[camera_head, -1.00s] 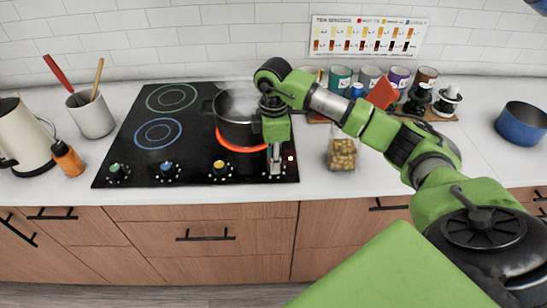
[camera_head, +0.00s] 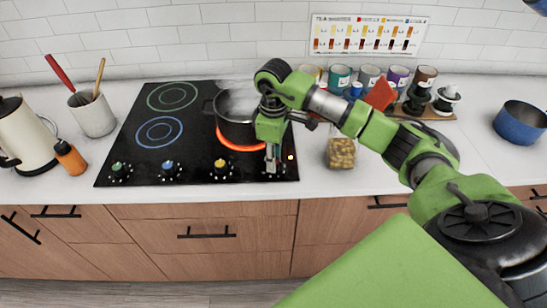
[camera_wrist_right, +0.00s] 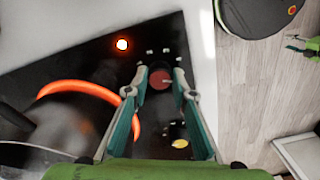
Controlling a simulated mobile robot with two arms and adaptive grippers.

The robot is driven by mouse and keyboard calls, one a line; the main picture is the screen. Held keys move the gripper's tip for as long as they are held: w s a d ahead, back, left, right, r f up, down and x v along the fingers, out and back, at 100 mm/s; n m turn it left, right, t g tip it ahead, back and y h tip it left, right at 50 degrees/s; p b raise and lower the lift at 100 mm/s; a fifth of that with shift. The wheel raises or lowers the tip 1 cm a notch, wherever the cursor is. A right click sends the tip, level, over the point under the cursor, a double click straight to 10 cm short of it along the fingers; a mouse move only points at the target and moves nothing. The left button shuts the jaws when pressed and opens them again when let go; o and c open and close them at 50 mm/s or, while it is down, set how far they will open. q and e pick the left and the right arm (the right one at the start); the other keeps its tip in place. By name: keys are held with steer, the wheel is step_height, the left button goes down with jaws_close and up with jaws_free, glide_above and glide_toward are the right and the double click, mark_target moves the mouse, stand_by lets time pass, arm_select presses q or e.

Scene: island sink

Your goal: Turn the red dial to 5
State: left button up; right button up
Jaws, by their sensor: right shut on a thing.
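The red dial (camera_wrist_right: 161,79) is on the cooktop's front right corner and sits between the fingertips of my right gripper (camera_wrist_right: 160,72) in the right wrist view. In the head view my right gripper (camera_head: 271,165) points down and hides most of the dial. The fingers are closed on the dial's sides. The number the dial points to is too small to read. The black cooktop (camera_head: 130,150) has its right rear or front ring glowing orange under a pot (camera_head: 236,130).
A yellow dial (camera_head: 220,164), a blue dial (camera_head: 168,166) and a green dial (camera_head: 117,168) line the cooktop's front edge. A jar (camera_head: 341,153) stands right of the cooktop. A blue pot (camera_head: 521,124) stands far right. Steam rises above the hot pot.

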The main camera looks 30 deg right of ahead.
steer(key=shift+w+r, duration=0.1)
steer(key=o, duration=1.1)
step_height(320, 180, up, 8)
steer(key=shift+f, duration=0.25)
